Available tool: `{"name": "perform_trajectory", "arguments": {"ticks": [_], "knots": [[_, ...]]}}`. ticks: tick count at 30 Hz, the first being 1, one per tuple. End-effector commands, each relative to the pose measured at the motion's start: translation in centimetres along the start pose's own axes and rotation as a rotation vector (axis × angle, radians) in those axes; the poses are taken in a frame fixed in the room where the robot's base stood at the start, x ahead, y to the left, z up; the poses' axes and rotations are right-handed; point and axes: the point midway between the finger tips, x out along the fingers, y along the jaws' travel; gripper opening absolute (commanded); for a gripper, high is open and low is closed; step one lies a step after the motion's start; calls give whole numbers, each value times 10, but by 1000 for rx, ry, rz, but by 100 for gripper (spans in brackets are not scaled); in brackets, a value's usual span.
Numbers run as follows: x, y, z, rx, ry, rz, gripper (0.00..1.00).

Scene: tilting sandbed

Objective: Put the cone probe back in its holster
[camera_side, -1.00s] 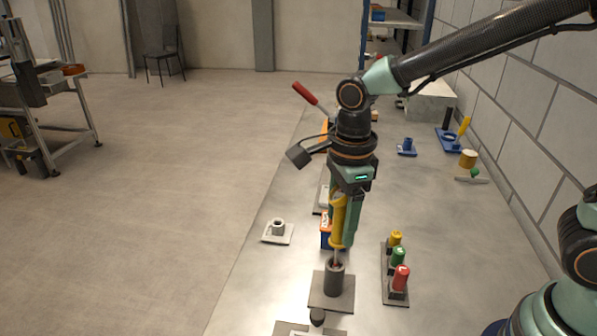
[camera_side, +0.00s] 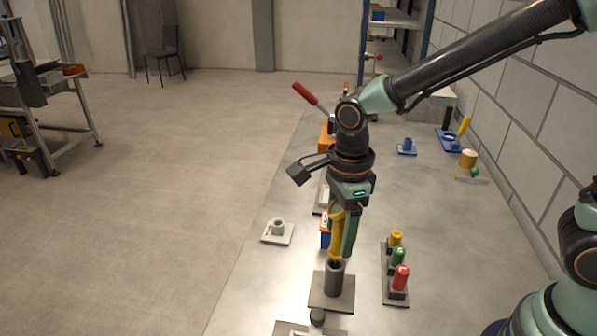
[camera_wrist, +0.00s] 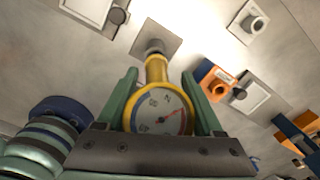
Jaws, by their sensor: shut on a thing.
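The cone probe (camera_side: 336,238) has a yellow body and a thin shaft. Its round dial with a red needle (camera_wrist: 163,113) faces my wrist camera. My gripper (camera_side: 345,228) is shut on the probe, one green finger on each side of it in the wrist view (camera_wrist: 161,100). The holster (camera_side: 333,282) is a dark grey upright tube on a square plate. The probe stands nearly upright over it, its yellow lower end close to the tube's mouth. The shaft's lower part is hidden, apparently inside the tube. The holster also shows beyond the probe in the wrist view (camera_wrist: 155,46).
A rack with yellow, green and red knobs (camera_side: 399,274) stands right of the holster. A blue and orange box (camera_side: 325,232) is behind the probe. A white socket block (camera_side: 278,231) lies left, near the table edge.

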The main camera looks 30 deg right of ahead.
Motion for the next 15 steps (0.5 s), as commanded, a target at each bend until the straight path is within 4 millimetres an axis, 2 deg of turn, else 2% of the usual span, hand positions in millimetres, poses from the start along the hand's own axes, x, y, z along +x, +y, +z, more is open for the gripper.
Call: {"name": "perform_trajectory", "arguments": {"ticks": [15], "knots": [[14,0,0,0,1,1,4]]}}
